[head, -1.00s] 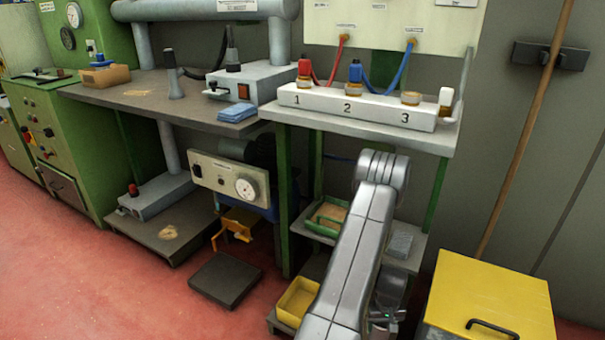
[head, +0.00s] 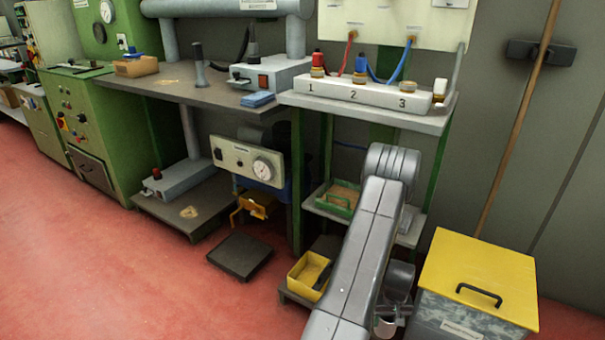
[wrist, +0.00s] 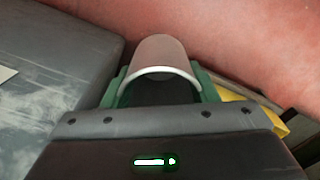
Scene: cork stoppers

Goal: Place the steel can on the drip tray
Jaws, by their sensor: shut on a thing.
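My gripper (wrist: 160,90) has green fingers closed on both sides of the steel can (wrist: 160,56) in the wrist view. The can is a smooth cylinder with a bright rim facing the camera, reflecting the pink floor. In the head view my gripper is low, mostly hidden behind my arm. I cannot tell for certain which thing is the drip tray. A green-rimmed tray (head: 324,206) with brown contents sits on the middle shelf, behind my arm. A flat dark slab (head: 240,256) lies on the floor to the left. The can is apart from both.
A yellow bin (head: 294,281) with something dark inside stands low, left of my arm. A yellow-lidded box (head: 484,264) stands to the right. A white strip numbered 1 to 3 (head: 330,92) lies on the upper shelf. The red floor (head: 130,280) is open at left.

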